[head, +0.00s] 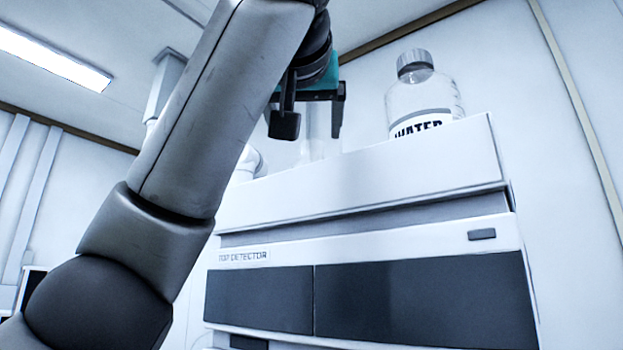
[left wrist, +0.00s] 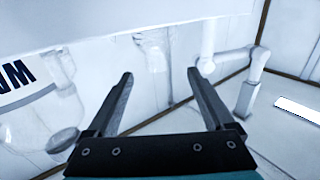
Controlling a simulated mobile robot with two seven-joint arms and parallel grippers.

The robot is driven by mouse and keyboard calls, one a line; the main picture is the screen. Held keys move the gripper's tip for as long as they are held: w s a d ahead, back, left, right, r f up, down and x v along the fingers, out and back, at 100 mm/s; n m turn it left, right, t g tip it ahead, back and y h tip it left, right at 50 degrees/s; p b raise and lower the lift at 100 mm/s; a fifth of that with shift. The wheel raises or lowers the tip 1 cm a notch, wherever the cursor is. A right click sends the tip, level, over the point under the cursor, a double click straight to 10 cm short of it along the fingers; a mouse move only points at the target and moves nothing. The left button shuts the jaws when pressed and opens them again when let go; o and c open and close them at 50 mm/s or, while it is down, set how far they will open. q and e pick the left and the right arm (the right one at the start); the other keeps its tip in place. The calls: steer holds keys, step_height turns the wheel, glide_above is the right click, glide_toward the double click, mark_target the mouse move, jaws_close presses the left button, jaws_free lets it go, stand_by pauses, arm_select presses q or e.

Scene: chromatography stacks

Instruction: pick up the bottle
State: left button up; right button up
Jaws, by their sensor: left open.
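A clear bottle (head: 424,97) with a grey cap and a white label reading WATER stands upright on top of the white instrument stack (head: 370,172) in the head view. The front edge of the stack hides its base. My left gripper (head: 311,130) is open and empty, pointing down to the left of the bottle and apart from it. In the left wrist view the bottle (left wrist: 38,112) shows upside down at the left edge, partly cut off. It is outside the two spread fingers of the gripper (left wrist: 160,74). My right gripper is not in view.
The stack has a unit marked TOP DETECTOR with dark front panels (head: 420,298). A white jointed pipe (left wrist: 235,62) shows behind the gripper in the left wrist view. The wall right of the bottle is bare.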

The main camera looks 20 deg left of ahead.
mark_target(311, 146)
arm_select(q)
steer(key=x, duration=0.3)
steer(key=shift+w+p, duration=0.1)
steer(key=shift+p, duration=0.3)
steer(key=shift+w+a+r+p, duration=0.1)
steer(key=shift+w+p, duration=0.3)
steer(key=shift+w, duration=0.1)
steer(key=p+x, duration=0.2)
steer(key=x, duration=0.2)
steer(key=shift+w, duration=0.15)
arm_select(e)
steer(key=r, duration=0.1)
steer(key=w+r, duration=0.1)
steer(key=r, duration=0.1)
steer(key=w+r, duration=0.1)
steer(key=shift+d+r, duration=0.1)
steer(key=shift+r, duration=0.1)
arm_select(q)
steer(key=shift+d, duration=0.2)
steer(key=shift+c, duration=0.4)
jaws_close()
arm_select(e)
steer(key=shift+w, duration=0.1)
